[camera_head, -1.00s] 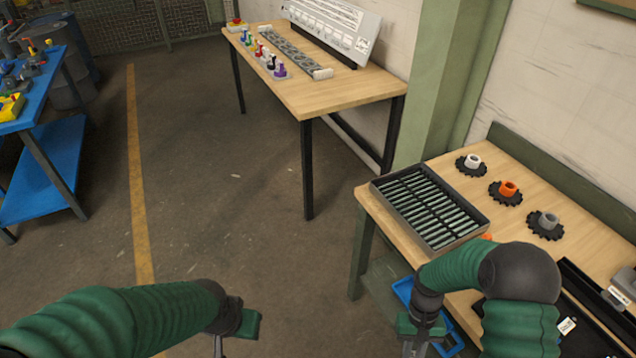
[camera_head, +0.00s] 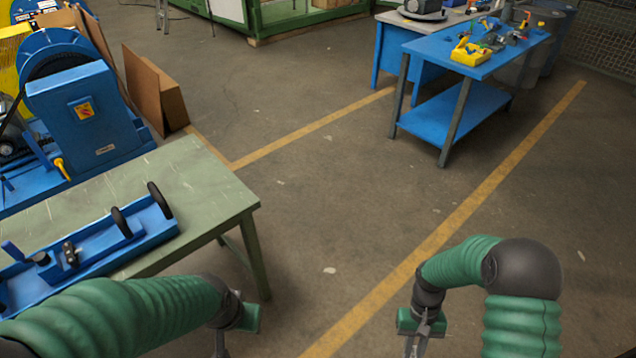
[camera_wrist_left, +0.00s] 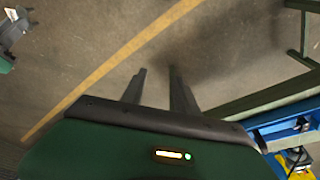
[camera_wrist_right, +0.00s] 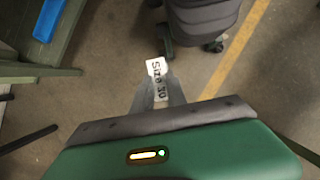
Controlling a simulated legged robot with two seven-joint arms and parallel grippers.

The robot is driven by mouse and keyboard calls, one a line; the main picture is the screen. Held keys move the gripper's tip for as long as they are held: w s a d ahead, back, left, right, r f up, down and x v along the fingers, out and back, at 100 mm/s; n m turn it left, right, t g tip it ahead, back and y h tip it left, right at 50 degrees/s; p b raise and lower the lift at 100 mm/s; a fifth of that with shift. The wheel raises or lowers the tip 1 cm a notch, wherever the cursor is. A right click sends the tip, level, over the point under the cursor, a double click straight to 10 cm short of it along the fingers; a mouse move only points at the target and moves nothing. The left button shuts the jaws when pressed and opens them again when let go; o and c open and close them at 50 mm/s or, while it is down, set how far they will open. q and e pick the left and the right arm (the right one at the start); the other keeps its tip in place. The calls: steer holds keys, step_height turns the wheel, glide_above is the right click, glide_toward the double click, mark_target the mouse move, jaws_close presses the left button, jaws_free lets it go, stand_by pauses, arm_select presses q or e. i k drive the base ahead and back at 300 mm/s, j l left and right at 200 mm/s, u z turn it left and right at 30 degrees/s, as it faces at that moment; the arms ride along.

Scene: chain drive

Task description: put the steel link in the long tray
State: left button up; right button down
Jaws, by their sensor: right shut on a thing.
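My right gripper (camera_wrist_right: 157,88) is shut on a small piece with a white label (camera_wrist_right: 156,66) reading "Size 30" in the right wrist view. Most of this piece is hidden between the fingers, so I cannot tell if it is the steel link. In the head view the right gripper (camera_head: 418,347) hangs over bare floor at the lower right. My left gripper (camera_wrist_left: 157,80) has its fingers apart with nothing between them, also above the floor. It shows at the bottom of the head view (camera_head: 220,348).
A green table (camera_head: 190,180) at the left carries a long blue fixture (camera_head: 105,248) with dark round parts. Behind it stands a blue machine (camera_head: 90,115). A blue bench (camera_head: 460,55) with tools is at the back right. The floor between is clear.

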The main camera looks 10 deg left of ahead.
mark_target(107, 264)
steer(key=j+u, duration=0.2)
steer(key=u, duration=0.2)
steer(key=i+j+u, duration=0.1)
steer(key=u, duration=0.35)
steer(key=i+j+u, duration=0.1)
steer(key=u, duration=0.3)
steer(key=i+j+u, duration=0.1)
steer(key=u, duration=0.35)
steer(key=i+u, duration=0.25)
steer(key=u, duration=0.15)
